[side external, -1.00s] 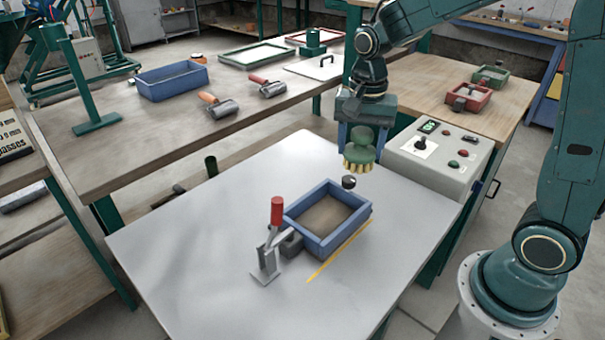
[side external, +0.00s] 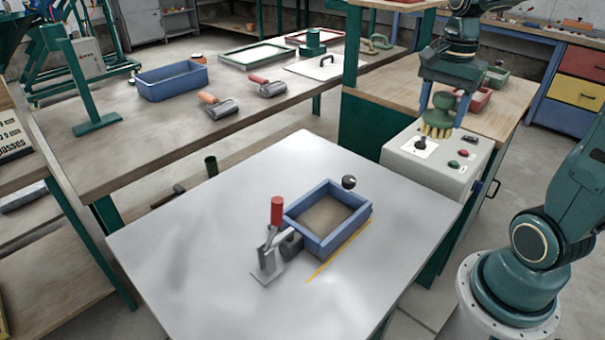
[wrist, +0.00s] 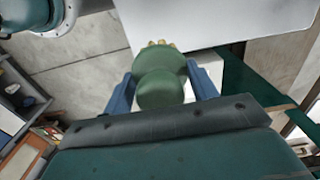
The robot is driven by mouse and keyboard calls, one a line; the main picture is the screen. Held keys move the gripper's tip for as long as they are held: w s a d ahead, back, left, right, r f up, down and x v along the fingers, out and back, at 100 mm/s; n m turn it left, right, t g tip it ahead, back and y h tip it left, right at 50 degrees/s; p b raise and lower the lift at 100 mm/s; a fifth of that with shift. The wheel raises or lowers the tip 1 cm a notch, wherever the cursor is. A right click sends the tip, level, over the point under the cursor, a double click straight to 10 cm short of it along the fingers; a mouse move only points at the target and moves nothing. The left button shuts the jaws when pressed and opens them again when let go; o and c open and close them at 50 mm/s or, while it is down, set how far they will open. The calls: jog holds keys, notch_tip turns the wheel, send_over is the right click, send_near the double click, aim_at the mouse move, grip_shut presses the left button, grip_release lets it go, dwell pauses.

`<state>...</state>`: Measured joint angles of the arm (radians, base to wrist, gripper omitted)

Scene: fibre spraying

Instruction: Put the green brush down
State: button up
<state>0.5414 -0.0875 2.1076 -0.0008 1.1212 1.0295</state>
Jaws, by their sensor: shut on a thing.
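The green brush (side external: 440,112) has a rounded green knob and yellow bristles pointing down. My gripper (side external: 442,104) is shut on it and holds it upright, in front of or above the grey control box (side external: 428,176) at the right of the white table in the side view. I cannot tell how far the bristles are above the box. In the wrist view the brush (wrist: 161,80) sits between my two blue fingers, with a few bristle tips showing past its far edge.
A blue tray (side external: 310,245) stands on the white table (side external: 190,250), beside a red-handled clamp (side external: 277,212) and a small black knob (side external: 348,182). The wooden bench (side external: 400,86) behind the box holds a red tray (side external: 480,99). The table's left part is clear.

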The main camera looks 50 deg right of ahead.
notch_tip(320, 180, down, 16)
jog(key=shift+f, duration=0.15)
dwell(0.6)
jog(key=shift+f, duration=1.9)
jog(key=o, duration=0.9)
jog(key=shift+f, duration=0.1)
jog(key=shift+o, duration=0.2)
notch_tip(320, 180, up, 12)
jog(key=shift+a+r, duration=0.1)
jog(key=shift+r, duration=0.1)
